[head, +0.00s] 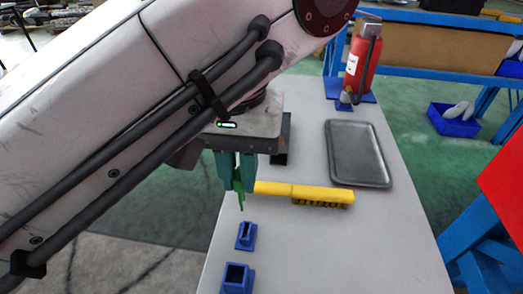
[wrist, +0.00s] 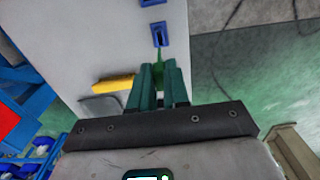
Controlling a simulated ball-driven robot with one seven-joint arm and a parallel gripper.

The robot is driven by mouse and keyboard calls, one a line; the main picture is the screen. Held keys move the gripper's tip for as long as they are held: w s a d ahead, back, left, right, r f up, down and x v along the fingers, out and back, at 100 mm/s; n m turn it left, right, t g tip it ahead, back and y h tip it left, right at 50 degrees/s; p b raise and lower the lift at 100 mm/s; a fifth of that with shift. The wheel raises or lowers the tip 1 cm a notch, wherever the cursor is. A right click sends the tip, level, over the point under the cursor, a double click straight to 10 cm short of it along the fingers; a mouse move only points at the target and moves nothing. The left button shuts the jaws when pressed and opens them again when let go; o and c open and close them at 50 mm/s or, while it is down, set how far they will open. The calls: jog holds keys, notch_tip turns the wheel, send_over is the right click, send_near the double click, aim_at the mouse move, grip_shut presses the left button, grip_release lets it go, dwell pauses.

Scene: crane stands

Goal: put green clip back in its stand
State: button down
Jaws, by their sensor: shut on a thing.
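My gripper (head: 238,184) has teal fingers pointing down and is shut on the green clip (head: 240,201). The clip's thin lower end sticks out below the fingertips, above the grey table. In the wrist view the clip (wrist: 158,54) extends from between the fingertips (wrist: 159,72) towards a small blue stand (wrist: 164,42), overlapping it in the picture. In the head view that blue stand (head: 246,243) is on the table below the clip, with a visible gap between them. A second, larger blue stand (head: 237,287) is nearer the camera, with a square opening on top. The clip's upper part is hidden by the fingers.
A yellow brush (head: 320,194) lies right of my gripper. Behind it are a grey tray (head: 358,180) and a red fire extinguisher (head: 362,65) on a blue base. The table's left edge is close to the stands. Table surface right of the stands is clear.

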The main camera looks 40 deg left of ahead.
aim_at(241, 190)
jog(key=shift+d+f+b, duration=0.1)
jog(key=shift+f+b, duration=2.4)
jog(key=shift+f, duration=0.45)
jog(key=shift+f, duration=0.1)
jog(key=shift+f+b, duration=1.4)
jog(key=shift+b, duration=0.05)
jog(key=c, duration=1)
grip_release()
jog(key=shift+c, duration=0.2)
jog(key=shift+r, duration=0.15)
jog(key=shift+r+p, duration=1.45)
jog(key=shift+r, duration=0.95)
jog(key=shift+r+p, duration=2.35)
jog(key=shift+r, duration=1.4)
